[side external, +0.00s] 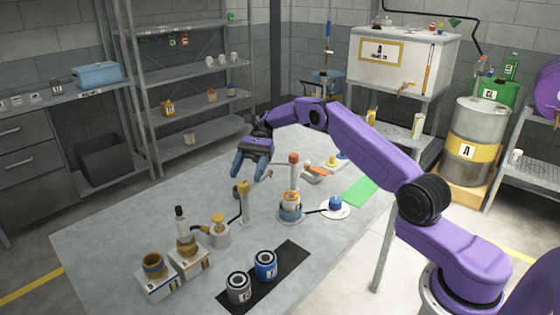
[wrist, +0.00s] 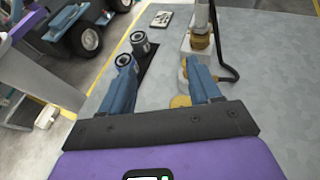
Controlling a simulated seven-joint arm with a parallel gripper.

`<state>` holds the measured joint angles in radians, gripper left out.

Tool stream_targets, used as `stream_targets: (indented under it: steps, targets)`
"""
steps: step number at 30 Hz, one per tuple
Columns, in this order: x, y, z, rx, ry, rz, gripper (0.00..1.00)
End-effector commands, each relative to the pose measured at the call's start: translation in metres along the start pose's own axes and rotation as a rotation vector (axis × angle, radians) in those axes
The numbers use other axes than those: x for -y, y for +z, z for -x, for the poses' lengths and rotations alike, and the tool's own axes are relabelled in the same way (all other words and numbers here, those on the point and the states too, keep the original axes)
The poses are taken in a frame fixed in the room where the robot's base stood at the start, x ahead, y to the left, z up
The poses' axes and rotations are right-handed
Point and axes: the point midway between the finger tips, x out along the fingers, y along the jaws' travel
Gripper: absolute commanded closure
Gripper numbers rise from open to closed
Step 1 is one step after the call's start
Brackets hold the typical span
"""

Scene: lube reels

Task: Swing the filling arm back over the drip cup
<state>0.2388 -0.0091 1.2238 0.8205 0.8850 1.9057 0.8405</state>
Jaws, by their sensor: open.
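My gripper (side external: 249,174) is open and empty, high over the table, with its two blue fingers pointing down. It also shows in the wrist view (wrist: 158,62). Near it in the side view stands a grey post with a yellow top (side external: 243,200), joined by a black hose to a yellow-knobbed pump (side external: 219,234). To its right a red-topped post (side external: 293,172) rises behind an amber and blue cup-like holder (side external: 290,208). A thin dark arm reaches from there towards a small blue cup (side external: 335,203) on a white disc. I cannot tell which part is the filling arm or drip cup.
Two cans (side external: 265,265) stand on a black mat (side external: 292,258) at the front. Two labelled boxes with brass fittings (side external: 188,258) stand at front left. A green mat (side external: 361,191) lies at the right. The table's left and back areas (side external: 130,215) are mostly clear.

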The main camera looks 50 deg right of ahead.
Motion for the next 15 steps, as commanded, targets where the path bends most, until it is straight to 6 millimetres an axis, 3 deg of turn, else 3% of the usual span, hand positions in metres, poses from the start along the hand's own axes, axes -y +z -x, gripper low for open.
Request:
stream_targets:
  steps: [15]
  targets:
    - [-0.038,0.044,0.002,-0.001,-0.002,-0.001,0.37]
